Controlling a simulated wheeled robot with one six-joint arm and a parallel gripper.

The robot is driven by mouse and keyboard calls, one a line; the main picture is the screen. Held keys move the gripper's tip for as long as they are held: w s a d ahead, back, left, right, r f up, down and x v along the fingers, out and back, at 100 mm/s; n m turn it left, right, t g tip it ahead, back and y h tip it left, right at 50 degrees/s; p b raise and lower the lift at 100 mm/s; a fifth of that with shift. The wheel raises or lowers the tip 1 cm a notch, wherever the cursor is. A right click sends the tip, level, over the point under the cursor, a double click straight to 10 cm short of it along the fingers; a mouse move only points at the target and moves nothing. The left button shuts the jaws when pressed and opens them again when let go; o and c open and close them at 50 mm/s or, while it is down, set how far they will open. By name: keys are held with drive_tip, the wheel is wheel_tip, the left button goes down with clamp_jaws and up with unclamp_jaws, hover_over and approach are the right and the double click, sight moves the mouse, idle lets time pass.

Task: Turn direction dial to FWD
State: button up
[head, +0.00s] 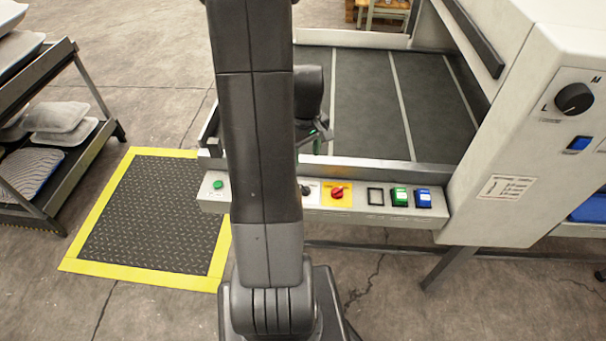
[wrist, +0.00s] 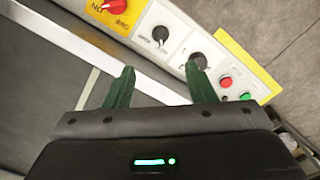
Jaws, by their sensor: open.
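The control panel (head: 370,209) runs along the front of the conveyor. Two black dials sit on it in the wrist view, one (wrist: 160,34) nearer the red knob and one (wrist: 197,60) nearer the red button. Their small labels are too blurred to read, so I cannot tell which is the direction dial or where it points. In the head view my arm hides part of the panel, and one black dial (head: 305,190) shows beside it. My gripper (wrist: 160,70) is open and empty. Its right fingertip appears close to the second dial; contact cannot be told.
A red knob on a yellow plate (head: 337,193) and green (head: 399,197) and blue (head: 423,198) buttons share the panel. A red button (wrist: 226,82) and green button (wrist: 246,97) lie beyond the dials. A machine housing (head: 510,130) stands right, a rack (head: 80,100) left.

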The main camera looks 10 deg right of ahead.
sight(305, 187)
wheel_tip(305, 187, down, 13)
drive_tip(key=shift+s+f, duration=0.15)
drive_tip(key=shift+f, duration=0.05)
idle(0.4)
drive_tip(key=c, duration=1)
